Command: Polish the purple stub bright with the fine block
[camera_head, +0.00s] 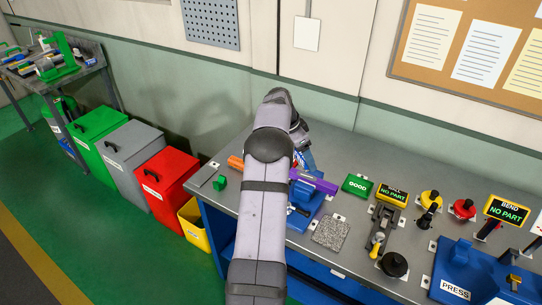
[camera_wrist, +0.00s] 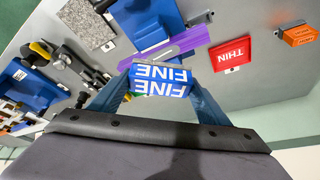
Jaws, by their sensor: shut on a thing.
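The purple stub (camera_head: 317,182) is a bar lying across a blue holder (camera_head: 304,214) on the bench, partly hidden by my arm. In the wrist view the purple stub (camera_wrist: 180,43) runs at a slant beside the blue holder (camera_wrist: 140,22). My gripper (camera_wrist: 159,88) is shut on the fine block (camera_wrist: 160,78), a blue block with white FINE lettering. The block overlaps the purple stub's edge in that view; I cannot tell whether they touch. In the head view my arm hides most of the gripper and block.
A rough grey pad (camera_head: 330,232) and a green GOOD sign (camera_head: 357,185) lie near the holder. A red THIN sign (camera_wrist: 233,55) shows in the wrist view. Machines with NO PART signs and a blue press (camera_head: 470,270) stand at the right. Bins, including a red bin (camera_head: 165,178), stand left.

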